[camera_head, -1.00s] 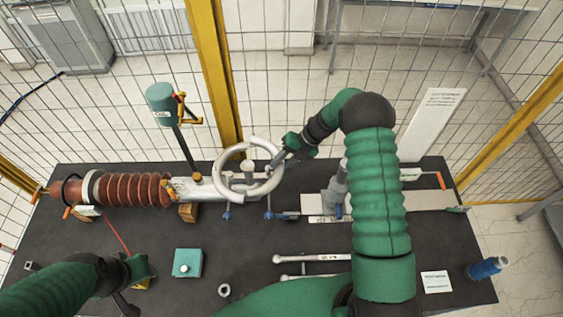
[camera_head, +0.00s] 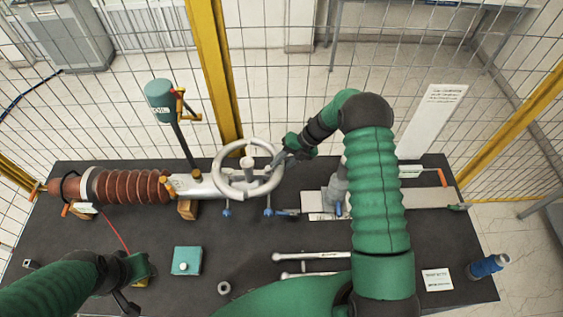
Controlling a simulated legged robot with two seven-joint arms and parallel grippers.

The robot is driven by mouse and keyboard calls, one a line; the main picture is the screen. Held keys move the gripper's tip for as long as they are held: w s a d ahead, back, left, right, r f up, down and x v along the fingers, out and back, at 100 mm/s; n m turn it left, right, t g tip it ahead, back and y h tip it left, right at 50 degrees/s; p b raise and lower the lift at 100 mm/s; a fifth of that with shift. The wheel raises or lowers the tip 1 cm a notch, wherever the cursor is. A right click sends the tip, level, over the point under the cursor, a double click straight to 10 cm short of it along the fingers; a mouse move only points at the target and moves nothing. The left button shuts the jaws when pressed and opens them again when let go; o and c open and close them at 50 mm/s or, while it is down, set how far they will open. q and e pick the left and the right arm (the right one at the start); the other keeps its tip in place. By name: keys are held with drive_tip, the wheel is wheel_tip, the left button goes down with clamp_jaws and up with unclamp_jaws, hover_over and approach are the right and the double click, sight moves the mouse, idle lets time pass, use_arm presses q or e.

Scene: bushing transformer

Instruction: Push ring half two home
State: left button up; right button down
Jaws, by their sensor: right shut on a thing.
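A pale ring (camera_head: 219,178) surrounds an upright post on the right end of the bushing's silver tube (camera_head: 203,186). Its right part, which I take to be ring half two (camera_head: 276,179), meets the rest with no clear gap visible. My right gripper (camera_head: 284,156) is shut on the ring's upper right side, and its fingers hide part of the rim there. Whether the joints are fully seated is too small to tell. My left gripper (camera_head: 137,275) hangs low at the left, over the table and away from the ring; its finger opening is unclear.
The brown ribbed bushing (camera_head: 132,188) lies to the left on the dark table (camera_head: 300,236). A teal box (camera_head: 187,260), a metal nut (camera_head: 224,288) and wrenches (camera_head: 312,257) lie in front. A teal-headed stand (camera_head: 160,100) rises behind. A blue bottle (camera_head: 486,266) is at the right edge.

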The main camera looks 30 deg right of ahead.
drive_tip(key=shift+f, duration=0.55)
drive_tip(key=c, duration=1)
unclamp_jaws()
drive_tip(key=shift+o, duration=0.2)
drive_tip(key=shift+d+r+b, duration=0.15)
drive_tip(key=shift+d+b, duration=0.05)
drive_tip(key=shift+b, duration=0.25)
drive_tip(key=b+v, duration=0.6)
drive_tip(key=v, duration=1)
drive_tip(key=shift+d+r, duration=0.15)
